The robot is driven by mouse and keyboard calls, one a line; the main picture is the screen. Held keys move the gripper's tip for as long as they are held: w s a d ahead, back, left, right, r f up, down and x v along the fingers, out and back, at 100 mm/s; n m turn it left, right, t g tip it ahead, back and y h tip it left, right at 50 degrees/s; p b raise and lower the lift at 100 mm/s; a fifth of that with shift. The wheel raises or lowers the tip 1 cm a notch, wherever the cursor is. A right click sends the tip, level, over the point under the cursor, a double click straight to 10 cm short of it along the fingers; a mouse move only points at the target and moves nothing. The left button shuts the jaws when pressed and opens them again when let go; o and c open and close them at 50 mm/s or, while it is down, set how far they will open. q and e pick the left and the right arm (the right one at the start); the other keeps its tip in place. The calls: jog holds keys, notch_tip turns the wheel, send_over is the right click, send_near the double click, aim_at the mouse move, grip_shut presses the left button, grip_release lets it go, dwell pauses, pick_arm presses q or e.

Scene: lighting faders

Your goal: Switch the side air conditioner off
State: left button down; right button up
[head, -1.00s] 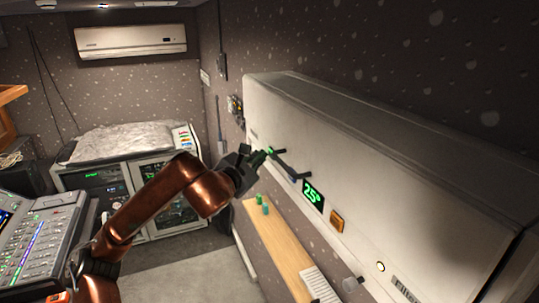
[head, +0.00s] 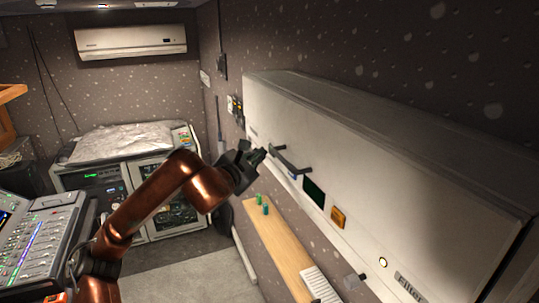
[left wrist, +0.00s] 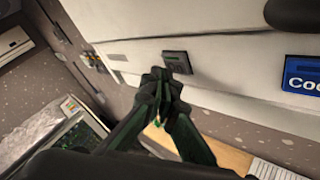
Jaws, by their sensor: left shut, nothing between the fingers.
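The side air conditioner (head: 400,170) is a long white unit on the right wall in the head view. Its display (head: 314,191) is dark and shows no digits. A dark handle (head: 287,162) sticks out of its front. My left gripper (head: 260,156) is shut and empty at the far part of the unit's front, left of the handle. In the left wrist view, the shut fingertips (left wrist: 164,78) are just beside a small dark switch (left wrist: 177,62) on the white front; I cannot tell whether they touch it. My right gripper is not in view.
An orange button (head: 338,218) and a lit round lamp (head: 383,262) sit on the unit's front. A blue label (left wrist: 302,74) shows in the left wrist view. A wooden shelf (head: 280,245) runs below. Another air conditioner (head: 130,41) hangs on the back wall.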

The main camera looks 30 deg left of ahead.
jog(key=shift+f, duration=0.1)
pick_arm(q)
jog(key=s+a+b, duration=0.4)
jog(key=b, duration=0.1)
jog(key=shift+s, duration=0.3)
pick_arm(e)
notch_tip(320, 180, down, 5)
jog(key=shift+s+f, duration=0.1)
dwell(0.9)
